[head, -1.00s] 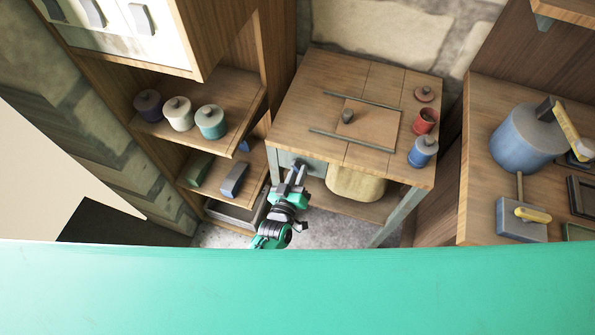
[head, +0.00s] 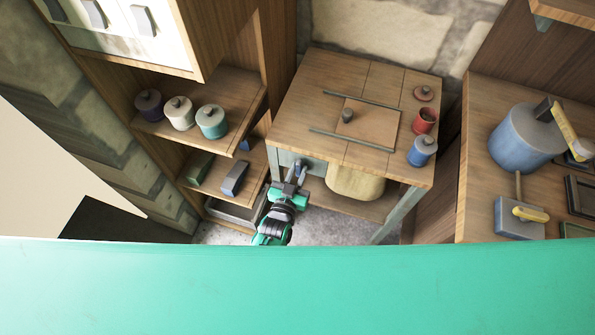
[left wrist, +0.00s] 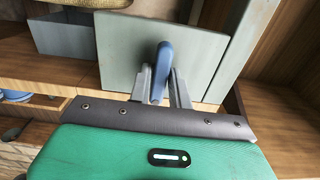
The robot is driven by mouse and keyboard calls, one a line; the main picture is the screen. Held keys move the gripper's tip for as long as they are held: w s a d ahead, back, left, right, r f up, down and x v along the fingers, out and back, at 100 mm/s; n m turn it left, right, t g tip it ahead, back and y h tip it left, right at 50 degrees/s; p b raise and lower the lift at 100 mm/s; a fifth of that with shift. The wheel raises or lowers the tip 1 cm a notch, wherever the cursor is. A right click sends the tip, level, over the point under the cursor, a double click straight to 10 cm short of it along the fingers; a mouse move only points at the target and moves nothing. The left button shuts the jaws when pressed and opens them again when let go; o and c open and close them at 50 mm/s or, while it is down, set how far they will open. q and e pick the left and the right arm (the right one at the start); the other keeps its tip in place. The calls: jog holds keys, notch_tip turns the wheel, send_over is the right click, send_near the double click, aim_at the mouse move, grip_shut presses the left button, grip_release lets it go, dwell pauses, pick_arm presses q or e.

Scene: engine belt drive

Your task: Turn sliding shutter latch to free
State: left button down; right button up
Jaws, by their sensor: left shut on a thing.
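The sliding shutter (head: 372,124) is a flat wooden panel with a dark knob, lying between two dark rails on the wooden table top. The latch (head: 301,168) is a small blue handle on the grey front plate under the table's left front edge. In the left wrist view the blue latch handle (left wrist: 163,62) stands nearly upright against the grey plate (left wrist: 118,58). My left gripper (head: 297,174) is shut on the latch handle. Its two grey fingers (left wrist: 161,82) flank the handle in the wrist view. My right gripper is not in view.
A red cup (head: 424,120) and a blue jar (head: 422,151) stand at the table's right side. A pale sack-like container (head: 354,182) is below the table. A shelf (head: 228,95) with jars is close on the left; a counter (head: 480,150) stands on the right.

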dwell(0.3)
pick_arm(q)
jog(key=c, duration=1.4)
grip_release()
jog(key=shift+s, duration=0.1)
jog(key=shift+b+v, duration=0.9)
jog(key=shift+v, duration=5.95)
